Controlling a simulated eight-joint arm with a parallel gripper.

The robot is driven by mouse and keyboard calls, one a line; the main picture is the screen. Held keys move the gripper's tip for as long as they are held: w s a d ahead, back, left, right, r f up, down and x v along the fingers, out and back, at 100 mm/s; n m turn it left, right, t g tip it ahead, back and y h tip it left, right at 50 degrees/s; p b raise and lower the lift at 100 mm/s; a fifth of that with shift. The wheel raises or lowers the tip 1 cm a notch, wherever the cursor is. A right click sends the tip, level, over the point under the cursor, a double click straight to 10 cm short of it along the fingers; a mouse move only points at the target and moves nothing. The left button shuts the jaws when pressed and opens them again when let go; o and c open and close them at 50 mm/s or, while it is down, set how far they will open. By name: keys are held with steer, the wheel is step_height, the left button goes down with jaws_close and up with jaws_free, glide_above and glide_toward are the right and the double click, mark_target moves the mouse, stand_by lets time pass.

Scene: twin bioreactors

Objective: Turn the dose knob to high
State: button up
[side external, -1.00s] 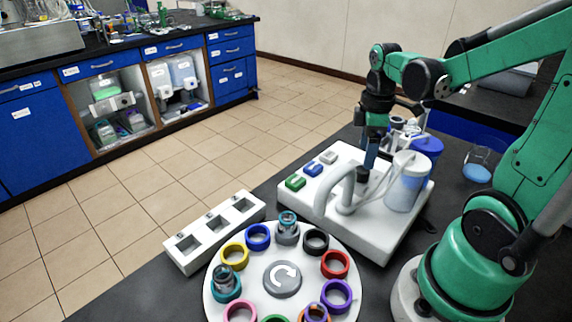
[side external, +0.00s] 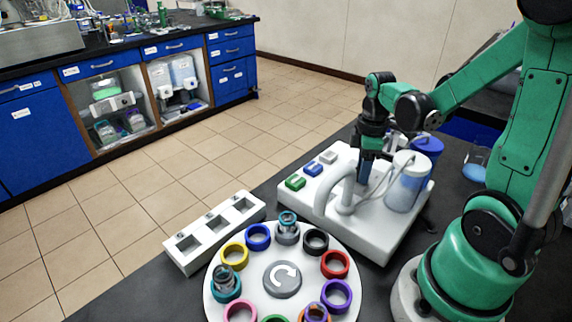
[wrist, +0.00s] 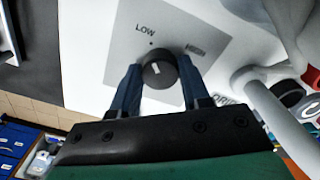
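The dose knob (wrist: 159,70) is a round black knob with a short white mark, on a grey panel (wrist: 211,31) printed LOW and HIGH. LOW is above it in the wrist view and HIGH to its upper right. The mark's exact direction is hard to read. My gripper (wrist: 158,72) has its two blue fingers on either side of the knob. They look open, with a small gap at the left finger; contact on the right is unclear. In the side view my gripper (side external: 364,182) is low over the white device (side external: 388,238), and the knob is hidden.
A curved white pipe (side external: 324,195) and a clear vessel (side external: 405,185) with blue liquid stand close to my gripper. Green, blue and white buttons (side external: 313,169) are to its left. A carousel (side external: 246,279) with coloured rings is in front, beside a white three-slot rack (side external: 214,232).

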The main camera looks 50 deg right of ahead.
jaws_close()
steer(key=shift+m, duration=0.3)
steer(key=m, duration=0.3)
steer(key=shift+m, duration=0.4)
steer(key=m, duration=0.4)
steer(key=shift+m, duration=0.3)
steer(key=m, duration=0.4)
steer(key=shift+m, duration=2.5)
steer(key=o, duration=1)
jaws_free()
